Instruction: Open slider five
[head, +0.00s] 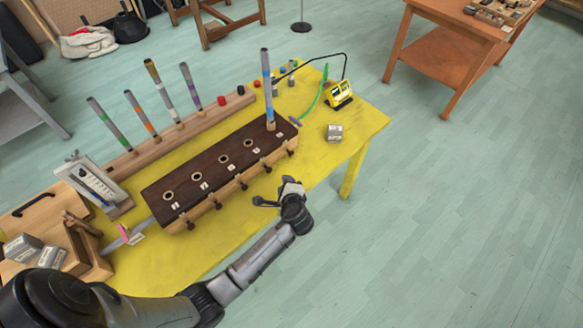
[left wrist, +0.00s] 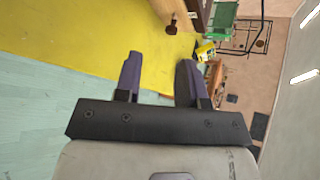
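A long wooden box (head: 215,200) with a dark top stands on the yellow table. Its top has a row of holes with small labels, too small to read. Several dark slider knobs line its front side; the far-right knob (head: 290,151) is below the hole holding a grey-and-blue tube (head: 268,90). My left gripper (head: 274,191) is open and empty, in front of the box's right half and apart from the knobs. In the left wrist view its fingers (left wrist: 160,62) are spread, with one dark knob (left wrist: 172,26) beyond them. My right gripper is not in view.
Several striped tubes (head: 160,92) stand in a wooden rail behind the box. A yellow device (head: 339,94) and a small metal block (head: 335,132) sit at the table's right end. A tray with metal blocks (head: 35,255) is at left. The yellow table's (head: 215,255) front strip is clear.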

